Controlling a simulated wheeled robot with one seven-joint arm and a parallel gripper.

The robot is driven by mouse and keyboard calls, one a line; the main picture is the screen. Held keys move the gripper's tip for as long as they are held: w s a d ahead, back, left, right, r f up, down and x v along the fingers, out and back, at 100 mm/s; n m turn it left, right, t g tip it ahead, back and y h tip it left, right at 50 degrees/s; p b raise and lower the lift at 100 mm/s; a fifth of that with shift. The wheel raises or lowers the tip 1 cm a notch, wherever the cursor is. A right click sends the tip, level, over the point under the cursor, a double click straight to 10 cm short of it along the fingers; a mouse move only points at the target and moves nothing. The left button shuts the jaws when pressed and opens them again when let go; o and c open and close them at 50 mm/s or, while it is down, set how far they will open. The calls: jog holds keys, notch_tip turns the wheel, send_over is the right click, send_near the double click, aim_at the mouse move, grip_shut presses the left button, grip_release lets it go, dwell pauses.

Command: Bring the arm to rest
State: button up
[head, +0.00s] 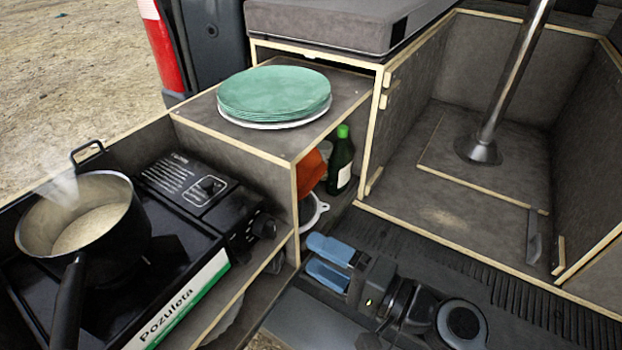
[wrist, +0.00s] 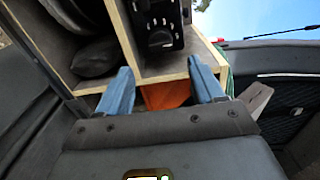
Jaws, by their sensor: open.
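My gripper (head: 329,262) shows in the head view at the lower middle, low in front of the shelf unit, with its two blue fingers apart and nothing between them. In the wrist view my gripper (wrist: 166,92) also shows open, its blue fingers on either side of an orange thing (wrist: 165,96) that lies beyond them. My fingers point toward the wooden shelf edges, and I cannot tell the exact gap to them. My arm lies low at the bottom of the head view.
A steaming pot (head: 84,222) stands on a camping stove (head: 190,185) at left. Green plates (head: 274,93) are stacked on the shelf top (head: 345,90). A dark green bottle (head: 341,165) stands in the open compartment. A metal post (head: 510,80) rises from the bay at right.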

jog(key=s+d+f+t+h, duration=0.1)
jog(key=s+d+f+h, duration=0.4)
jog(key=s, duration=0.4)
jog(key=s+d+f+t+h, duration=0.1)
jog(key=s+d+f+h, duration=0.3)
jog(key=s+d+h, duration=0.4)
jog(key=s+d+r+n+t+h, duration=0.1)
jog(key=s+d+r+n, duration=0.2)
jog(key=s+r+n, duration=0.4)
jog(key=s+r, duration=0.7)
jog(key=s, duration=0.1)
jog(key=shift+d+n+t, duration=0.2)
jog(key=shift+n+t, duration=0.2)
jog(key=shift+s+f, duration=0.1)
